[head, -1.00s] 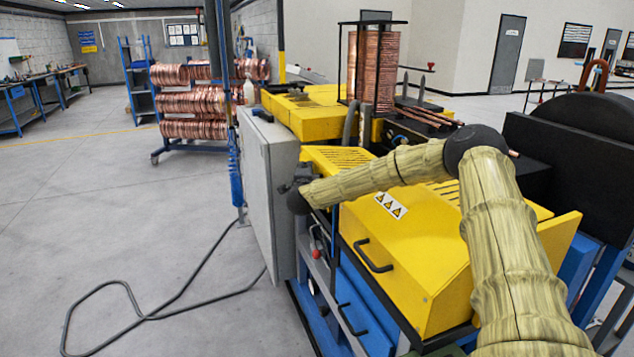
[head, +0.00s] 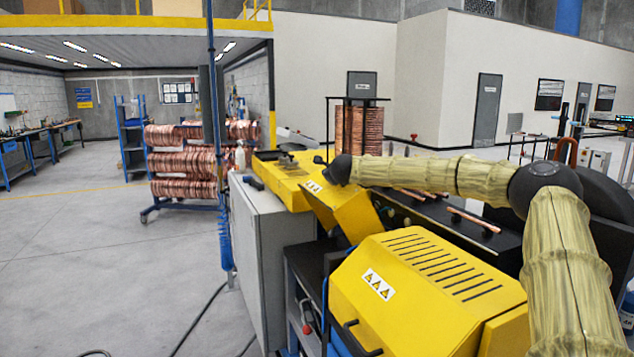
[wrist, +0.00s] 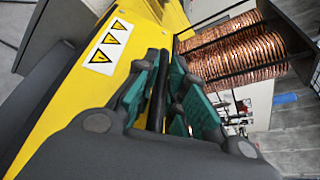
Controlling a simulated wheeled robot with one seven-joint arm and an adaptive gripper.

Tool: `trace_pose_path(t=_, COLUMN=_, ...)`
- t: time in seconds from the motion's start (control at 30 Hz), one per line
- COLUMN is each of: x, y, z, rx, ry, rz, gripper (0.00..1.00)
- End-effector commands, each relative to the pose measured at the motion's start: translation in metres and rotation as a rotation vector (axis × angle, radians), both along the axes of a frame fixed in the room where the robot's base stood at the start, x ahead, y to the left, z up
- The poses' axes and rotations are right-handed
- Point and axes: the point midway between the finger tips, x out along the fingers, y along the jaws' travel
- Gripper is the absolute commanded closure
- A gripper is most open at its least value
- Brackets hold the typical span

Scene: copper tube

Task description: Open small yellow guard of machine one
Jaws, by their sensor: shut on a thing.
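The small yellow guard (head: 355,216) of the machine stands raised and tilted in the head view. Its warning label (head: 313,187) faces me, and the guard also shows in the wrist view (wrist: 75,95). Dark machine parts and copper tube pieces (head: 470,220) show to the right of the guard.
A larger slotted yellow cover (head: 430,275) with a black handle sits shut in front. A grey cabinet (head: 265,265) stands at left. A copper coil stack (head: 358,130) rises behind, and a rack of coils (head: 188,160) stands at back left. The left floor is open.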

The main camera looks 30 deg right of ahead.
Motion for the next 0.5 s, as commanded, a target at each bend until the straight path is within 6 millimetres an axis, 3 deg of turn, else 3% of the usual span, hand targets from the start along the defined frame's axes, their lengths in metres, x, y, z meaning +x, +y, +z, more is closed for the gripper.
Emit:
trace_pose_path(t=0.03, x=-0.002, y=-0.012, z=0.015, rx=0.035, ry=-0.006, rz=-0.004, gripper=1.0)
trace_pose_path(t=0.1, x=-0.004, y=-0.026, z=0.023, rx=0.085, ry=-0.015, rz=-0.004, gripper=1.0)
trace_pose_path(t=0.27, x=-0.01, y=-0.058, z=0.038, rx=0.192, ry=-0.03, rz=-0.005, gripper=1.0)
trace_pose_path(t=0.5, x=-0.016, y=-0.097, z=0.05, rx=0.186, ry=-0.028, rz=-0.004, gripper=1.0)
